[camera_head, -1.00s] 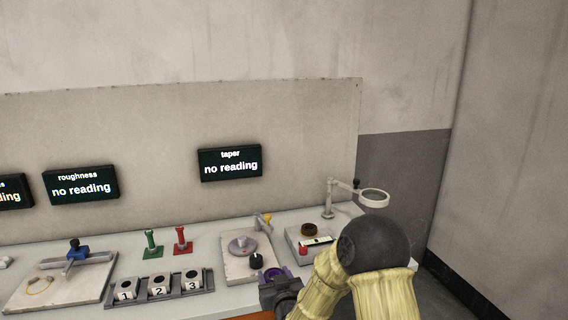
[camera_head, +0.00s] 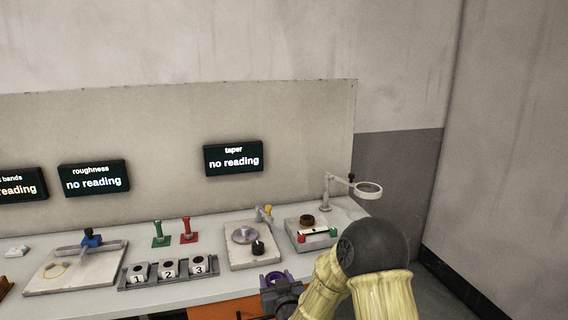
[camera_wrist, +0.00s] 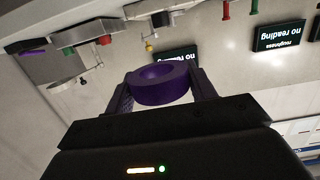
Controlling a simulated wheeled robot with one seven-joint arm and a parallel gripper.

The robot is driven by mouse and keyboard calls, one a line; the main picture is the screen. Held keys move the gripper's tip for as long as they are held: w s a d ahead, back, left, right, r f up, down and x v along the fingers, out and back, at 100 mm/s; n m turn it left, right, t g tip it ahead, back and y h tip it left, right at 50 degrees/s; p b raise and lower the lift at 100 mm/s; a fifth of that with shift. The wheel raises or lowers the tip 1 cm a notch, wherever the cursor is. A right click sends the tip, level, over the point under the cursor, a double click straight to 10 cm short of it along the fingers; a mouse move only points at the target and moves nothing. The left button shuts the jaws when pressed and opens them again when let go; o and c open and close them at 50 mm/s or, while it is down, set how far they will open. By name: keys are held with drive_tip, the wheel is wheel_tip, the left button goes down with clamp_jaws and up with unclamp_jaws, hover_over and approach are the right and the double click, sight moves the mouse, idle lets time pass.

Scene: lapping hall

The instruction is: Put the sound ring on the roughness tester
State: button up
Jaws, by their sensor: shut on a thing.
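A purple ring (camera_head: 274,276) is held in my gripper (camera_head: 277,284), in front of the bench's front edge and apart from it. In the wrist view the same ring (camera_wrist: 160,88) sits between the two fingers of my gripper (camera_wrist: 162,92), which are shut on it. Whether it is the sound ring I cannot tell. A pale plate with a blue-topped grey arm (camera_head: 72,270) lies at the bench's left, below the "roughness" screen (camera_head: 93,178) reading "no reading". It appears to be the roughness tester. A thin yellow loop lies on it. My gripper is well to its right.
A rack with blocks numbered 1, 2, 3 (camera_head: 168,272) stands between plate and gripper. Green (camera_head: 160,234) and red (camera_head: 187,231) posts stand behind it. A plate with a round disc (camera_head: 254,250) and a magnifier station (camera_head: 320,232) are at the right.

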drive_tip(key=s+d+f+m+h, duration=0.2)
drive_tip(key=d+f, duration=0.7)
drive_tip(key=f, duration=0.2)
drive_tip(key=s+d+f+m+h, duration=0.1)
drive_tip(key=s+d+f+h, duration=0.15)
drive_tip(key=d+f, duration=0.7)
wheel_tip(320, 180, up, 13)
drive_tip(key=p, duration=1.4)
drive_tip(key=shift+s+a, duration=0.3)
drive_tip(key=shift+a, duration=0.15)
drive_tip(key=shift+w+a+f, duration=0.1)
